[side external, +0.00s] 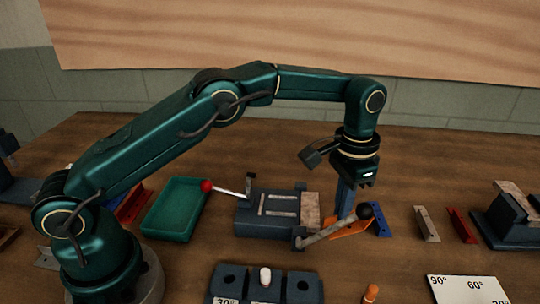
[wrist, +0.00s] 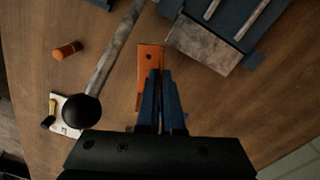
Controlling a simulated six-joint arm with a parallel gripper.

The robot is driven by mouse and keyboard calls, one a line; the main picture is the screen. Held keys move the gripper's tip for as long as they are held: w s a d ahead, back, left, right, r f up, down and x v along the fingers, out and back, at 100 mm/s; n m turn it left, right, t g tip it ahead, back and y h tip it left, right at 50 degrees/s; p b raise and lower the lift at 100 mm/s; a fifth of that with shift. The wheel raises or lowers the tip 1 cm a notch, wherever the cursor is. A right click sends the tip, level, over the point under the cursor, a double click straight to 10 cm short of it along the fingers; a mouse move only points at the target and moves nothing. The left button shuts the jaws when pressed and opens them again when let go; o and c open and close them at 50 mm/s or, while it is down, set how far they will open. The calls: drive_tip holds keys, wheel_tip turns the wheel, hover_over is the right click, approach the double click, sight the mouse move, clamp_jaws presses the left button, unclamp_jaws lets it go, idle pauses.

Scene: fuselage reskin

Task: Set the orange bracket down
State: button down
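The orange bracket (side external: 349,228) lies low at the wooden table, just right of the clamp's light block; its flat part with a hole also shows in the wrist view (wrist: 150,62). My gripper (side external: 344,212) points straight down over the bracket. In the wrist view its two blue fingers (wrist: 160,84) are close together with the bracket's near end between them, so they look shut on it. The fingers hide that end. I cannot tell whether the bracket's underside touches the table.
A grey lever with a black knob (side external: 366,211) crosses close in front of the bracket. The dark clamp (side external: 262,228) stands left. A blue bracket (side external: 381,220) is close right, then grey (side external: 427,224) and red (side external: 461,225) ones.

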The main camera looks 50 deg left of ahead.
drive_tip(key=shift+f, duration=2.1)
drive_tip(key=shift+f, duration=0.15)
drive_tip(key=c, duration=1.1)
unclamp_jaws()
drive_tip(key=shift+o, duration=0.2)
